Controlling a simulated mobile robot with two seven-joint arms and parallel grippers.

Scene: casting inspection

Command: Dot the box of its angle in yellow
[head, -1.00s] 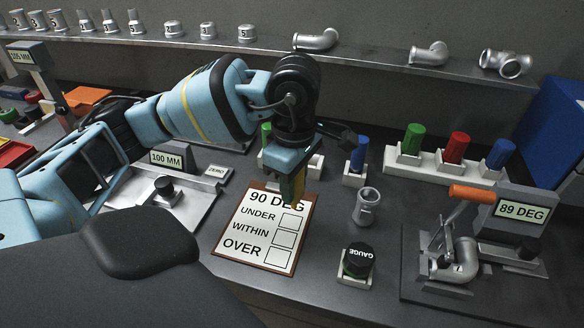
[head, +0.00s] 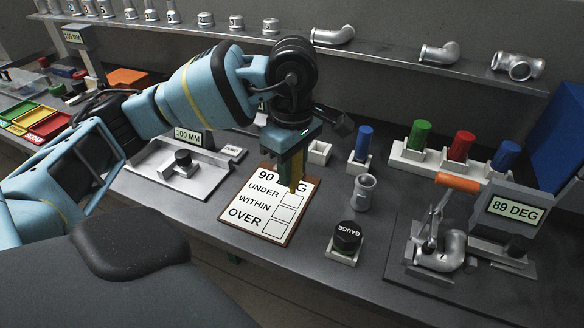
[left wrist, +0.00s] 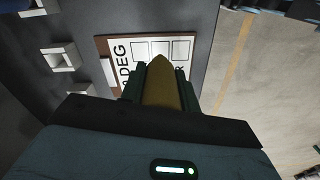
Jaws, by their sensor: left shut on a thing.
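My left gripper (head: 292,160) is shut on a yellow marker (head: 296,175), which points down over the top of the card; its tip also shows in the left wrist view (left wrist: 160,85). The card (head: 238,214) lies on a brown clipboard and reads 90 DEG, with boxes beside UNDER, WITHIN and OVER. The marker hides part of the heading and is close to the UNDER box (head: 291,198); whether it touches is unclear. I see no mark in the boxes. The angle readout (head: 514,209) shows 89 DEG, beside an elbow fitting (head: 440,255) clamped under an orange-handled toggle (head: 457,184). My right gripper is not in view.
A grey fitting (head: 361,194) and a black GAUGE knob (head: 347,238) stand right of the card. Blue, green and red markers stand in white holders (head: 400,156) behind. A 100 MM gauge plate (head: 205,179) lies left. A shelf (head: 385,64) with fittings runs along the back.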

